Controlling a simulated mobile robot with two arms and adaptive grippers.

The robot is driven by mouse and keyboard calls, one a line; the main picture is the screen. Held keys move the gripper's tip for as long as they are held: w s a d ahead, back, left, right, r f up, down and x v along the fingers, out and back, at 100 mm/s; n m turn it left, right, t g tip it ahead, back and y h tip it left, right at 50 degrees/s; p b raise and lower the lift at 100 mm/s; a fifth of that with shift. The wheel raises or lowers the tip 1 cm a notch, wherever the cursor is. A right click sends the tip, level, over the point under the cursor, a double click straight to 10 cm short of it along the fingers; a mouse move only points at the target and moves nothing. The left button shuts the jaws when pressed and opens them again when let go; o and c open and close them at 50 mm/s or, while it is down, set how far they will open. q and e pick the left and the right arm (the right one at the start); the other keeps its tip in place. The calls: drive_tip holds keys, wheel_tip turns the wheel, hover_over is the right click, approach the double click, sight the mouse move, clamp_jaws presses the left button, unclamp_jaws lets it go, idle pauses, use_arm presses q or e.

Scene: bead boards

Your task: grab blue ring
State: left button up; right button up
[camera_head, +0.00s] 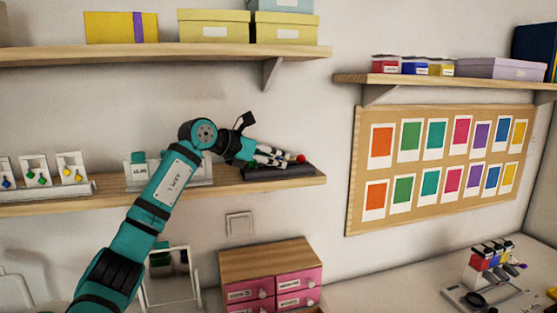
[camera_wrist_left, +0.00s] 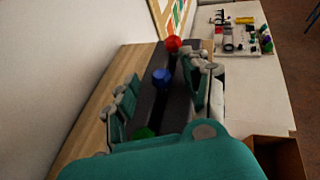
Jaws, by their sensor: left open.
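The blue ring (camera_wrist_left: 161,77) shows as a round blue top on a dark holder (camera_wrist_left: 147,103). It sits between a red ring (camera_wrist_left: 173,43) and a green ring (camera_wrist_left: 143,132) in the left wrist view. My left gripper (camera_wrist_left: 172,78) is open, with one finger on each side of the holder and the blue ring between them. I cannot tell whether the fingers touch anything. In the head view my left gripper (camera_head: 275,157) is over the dark holder (camera_head: 293,172) at the shelf's right end. The red ring (camera_head: 301,159) shows past the fingertips; the blue one is hidden there.
The wooden shelf (camera_head: 225,195) also carries a display card (camera_head: 138,173) behind my arm and earring cards (camera_head: 37,170) at the left. An upper shelf (camera_head: 150,52) holds boxes. A pink drawer unit (camera_head: 268,252) stands below. The wall is close behind the holder.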

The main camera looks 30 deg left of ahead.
use_arm(q)
drive_tip(key=shift+f, duration=0.1)
drive_tip(key=c, duration=0.9)
